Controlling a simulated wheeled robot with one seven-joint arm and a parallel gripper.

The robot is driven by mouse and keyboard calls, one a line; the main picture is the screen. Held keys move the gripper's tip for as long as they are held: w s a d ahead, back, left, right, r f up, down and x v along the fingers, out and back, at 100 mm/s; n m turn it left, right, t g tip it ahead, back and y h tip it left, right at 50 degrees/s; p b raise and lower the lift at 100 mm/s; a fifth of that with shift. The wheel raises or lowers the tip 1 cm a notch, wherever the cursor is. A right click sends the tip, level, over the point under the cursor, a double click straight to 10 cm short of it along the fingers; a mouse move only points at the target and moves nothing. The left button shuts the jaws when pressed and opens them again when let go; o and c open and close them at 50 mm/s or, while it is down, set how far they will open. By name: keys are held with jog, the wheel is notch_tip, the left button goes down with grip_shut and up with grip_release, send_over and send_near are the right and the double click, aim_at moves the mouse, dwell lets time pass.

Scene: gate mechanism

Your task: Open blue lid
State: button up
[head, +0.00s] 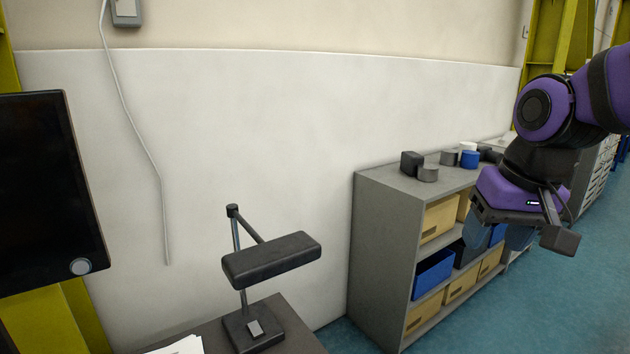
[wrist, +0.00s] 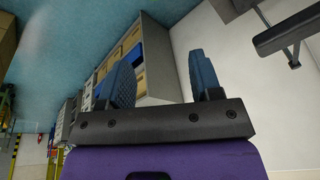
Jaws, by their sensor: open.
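My gripper (head: 498,238) is raised at the right in the head view, in front of the grey shelf unit, with its blue fingers pointing down. In the wrist view my gripper (wrist: 161,75) shows its two fingers spread apart with nothing between them. A small blue round piece (head: 469,159) sits on top of the shelf unit, behind and above the fingers in the picture. I cannot tell whether it is a lid. No other thing in view is clearly a blue lid.
The grey shelf unit (head: 383,250) holds yellow bins (head: 439,217) and a blue bin (head: 433,273), with grey pieces (head: 411,164) on top. A dark lamp (head: 271,259) stands on a desk at lower centre. A black screen (head: 48,190) is at left. Blue floor (head: 560,310) is clear at right.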

jog(key=s+d+r+t, duration=0.1)
jog(key=s+d, duration=0.1)
jog(key=s, duration=0.2)
jog(key=s+d+r+t+h, duration=0.1)
jog(key=s+d, duration=0.2)
jog(key=s, duration=0.2)
jog(key=shift+s+d+r+t, duration=0.15)
jog(key=shift+s+r+t, duration=0.15)
jog(key=shift+r, duration=0.1)
jog(key=shift+w, duration=0.1)
